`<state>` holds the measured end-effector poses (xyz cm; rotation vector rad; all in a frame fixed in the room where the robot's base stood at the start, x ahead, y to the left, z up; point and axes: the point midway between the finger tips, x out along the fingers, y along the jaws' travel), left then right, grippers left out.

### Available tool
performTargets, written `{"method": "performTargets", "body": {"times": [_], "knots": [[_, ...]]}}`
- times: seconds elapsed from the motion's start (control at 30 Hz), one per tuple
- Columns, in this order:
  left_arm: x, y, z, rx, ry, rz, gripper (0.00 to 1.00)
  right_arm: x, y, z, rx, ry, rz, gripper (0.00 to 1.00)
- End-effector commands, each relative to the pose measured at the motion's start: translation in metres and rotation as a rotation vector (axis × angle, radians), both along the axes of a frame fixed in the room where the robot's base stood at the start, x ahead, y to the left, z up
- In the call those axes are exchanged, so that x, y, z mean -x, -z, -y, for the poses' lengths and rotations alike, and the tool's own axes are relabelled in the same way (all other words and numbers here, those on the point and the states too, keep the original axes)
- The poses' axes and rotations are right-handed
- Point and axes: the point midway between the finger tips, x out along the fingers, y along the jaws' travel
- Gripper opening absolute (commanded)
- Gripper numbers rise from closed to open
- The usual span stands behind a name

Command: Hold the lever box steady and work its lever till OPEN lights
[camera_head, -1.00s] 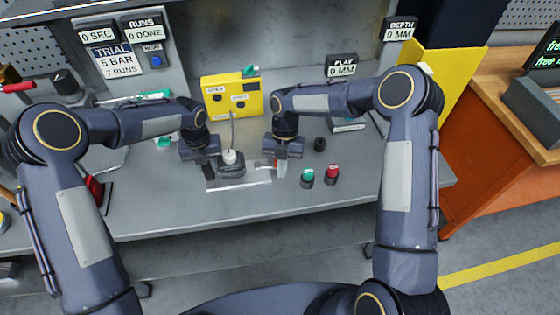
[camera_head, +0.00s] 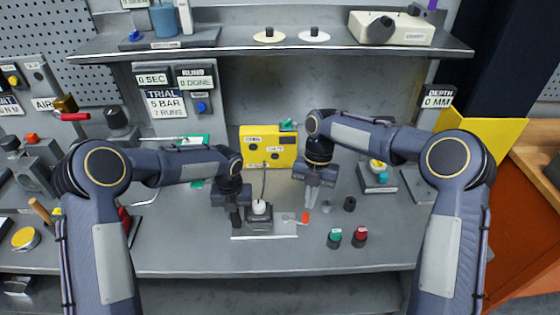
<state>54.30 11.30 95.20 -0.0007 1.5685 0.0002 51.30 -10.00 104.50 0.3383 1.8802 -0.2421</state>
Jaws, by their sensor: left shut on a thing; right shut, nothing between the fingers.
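The lever box (camera_head: 260,224), a small dark block with a white knob (camera_head: 259,206) on top, stands on a pale plate on the bench. A thin cable rises from it to a yellow panel (camera_head: 285,158) with two dark round lamps; neither looks lit. The small labels are hard to read. My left gripper (camera_head: 236,219) is at the box's left side, shut on it; the contact is partly hidden by the fingers. My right gripper (camera_head: 311,198) is shut and empty, above and to the right of the box, apart from it.
A small orange-red piece (camera_head: 305,217) lies below my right gripper. A green button (camera_head: 335,238), a red button (camera_head: 360,236) and a dark cylinder (camera_head: 350,203) stand to the right. A shelf (camera_head: 220,45) runs above. The bench front is clear.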

Motion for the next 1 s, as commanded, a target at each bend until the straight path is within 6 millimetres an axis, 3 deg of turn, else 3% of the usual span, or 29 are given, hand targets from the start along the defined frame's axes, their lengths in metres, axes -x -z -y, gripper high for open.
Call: {"method": "performTargets", "body": {"times": [0.2,0.37,0.53,0.8,1.0], "knots": [[0.004,0.006,-0.001,-0.004,0.002,-0.015,0.00,0.000,0.001,0.000,0.000,0.000,0.000,0.00],[0.004,0.006,-0.001,-0.004,0.002,-0.015,0.00,-0.001,0.001,-0.002,0.032,0.053,0.023,0.21],[0.004,0.006,-0.001,-0.004,0.002,-0.015,0.00,-0.010,-0.001,-0.006,0.140,0.298,0.125,0.41],[0.004,0.007,-0.001,-0.004,0.002,-0.015,0.00,-0.023,-0.006,-0.004,0.210,0.619,0.255,0.41],[0.004,0.007,-0.001,-0.004,0.002,-0.015,0.00,-0.024,0.015,-0.003,0.215,0.650,0.262,0.41]]}}
